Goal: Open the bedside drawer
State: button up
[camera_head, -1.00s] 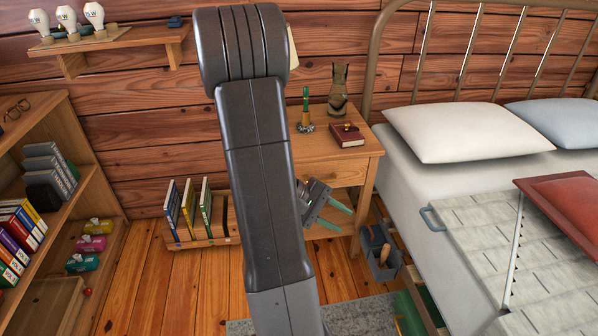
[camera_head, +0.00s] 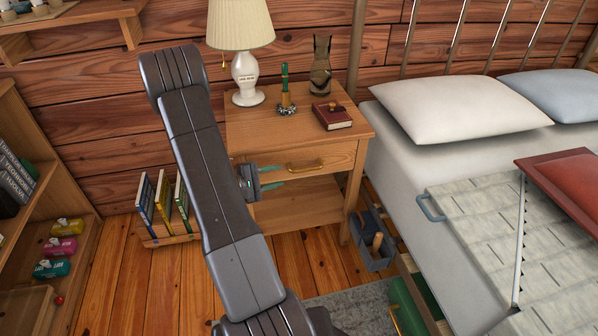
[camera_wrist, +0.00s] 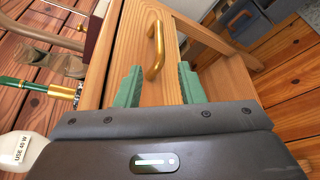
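The bedside table (camera_head: 240,126) has a drawer (camera_head: 338,160) with a brass bar handle (camera_head: 305,167). The drawer looks shut. My gripper (camera_head: 283,177) is open and empty, with two green fingers pointing right, just left of the handle. In the wrist view, the handle (camera_wrist: 155,45) stands on the wooden drawer front (camera_wrist: 160,92). It lies ahead of my gripper (camera_wrist: 161,66), roughly in line with the gap between the fingers. The fingers look apart from the handle. My arm hides the left part of the table.
On the tabletop are a lamp (camera_head: 245,80), a green pen in a holder (camera_head: 286,105), a red book (camera_head: 332,116) and a vase (camera_head: 320,65). A bed (camera_head: 400,150) and grey caddy (camera_head: 375,250) stand right. A book rack (camera_head: 165,235) stands left.

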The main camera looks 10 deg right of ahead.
aim_at(294, 172)
jog(key=b+x, duration=0.1)
jog(key=x, duration=0.8)
jog(key=shift+d+f, duration=0.1)
jog(key=shift+d, duration=0.15)
jog(key=shift+c, duration=0.4)
grip_shut()
